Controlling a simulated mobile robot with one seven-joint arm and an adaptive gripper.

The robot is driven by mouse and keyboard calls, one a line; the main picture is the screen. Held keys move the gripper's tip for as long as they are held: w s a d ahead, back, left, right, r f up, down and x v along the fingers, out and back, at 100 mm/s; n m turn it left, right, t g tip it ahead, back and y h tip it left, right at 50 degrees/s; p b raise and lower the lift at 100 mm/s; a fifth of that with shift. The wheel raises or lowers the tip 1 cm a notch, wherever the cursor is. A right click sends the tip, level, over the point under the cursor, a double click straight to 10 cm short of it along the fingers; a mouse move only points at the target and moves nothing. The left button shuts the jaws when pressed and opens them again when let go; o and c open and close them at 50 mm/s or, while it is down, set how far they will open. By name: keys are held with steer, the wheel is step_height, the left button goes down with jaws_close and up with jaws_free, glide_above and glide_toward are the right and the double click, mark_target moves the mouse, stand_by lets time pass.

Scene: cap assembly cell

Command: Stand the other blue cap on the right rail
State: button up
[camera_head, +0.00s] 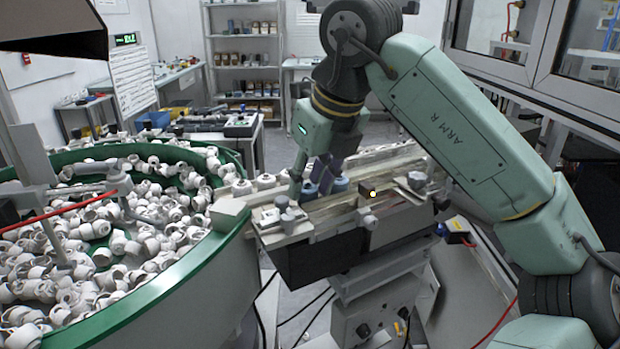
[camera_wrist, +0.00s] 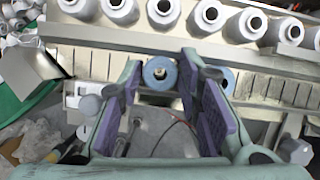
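Two blue caps stand on the rail fixture (camera_head: 350,203). In the head view one blue cap (camera_head: 309,190) is at my fingertips, and the other blue cap (camera_head: 340,184) stands just to its right. My gripper (camera_head: 311,176) points down at the rails. In the wrist view its purple-padded fingers (camera_wrist: 162,66) are apart. One blue cap (camera_wrist: 160,73) shows between the fingertips, with a gap on each side. The second blue cap (camera_wrist: 228,80) is outside the right finger and partly hidden by it. I cannot tell how far the fingertips reach down around the cap.
A row of white caps (camera_wrist: 208,17) stands along the neighbouring rail. A large green-rimmed bowl (camera_head: 215,245) full of loose white caps is at the left. A small brown block (camera_head: 367,189) and metal fittings (camera_head: 417,180) sit on the fixture right of the caps.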

steer(key=shift+r+p, duration=0.45)
steer(key=shift+r, duration=0.05)
steer(key=b+v, duration=0.1)
steer(key=v, duration=1.1)
steer(key=shift+r, duration=0.15)
steer(key=shift+w, duration=0.1)
stand_by(1.5)
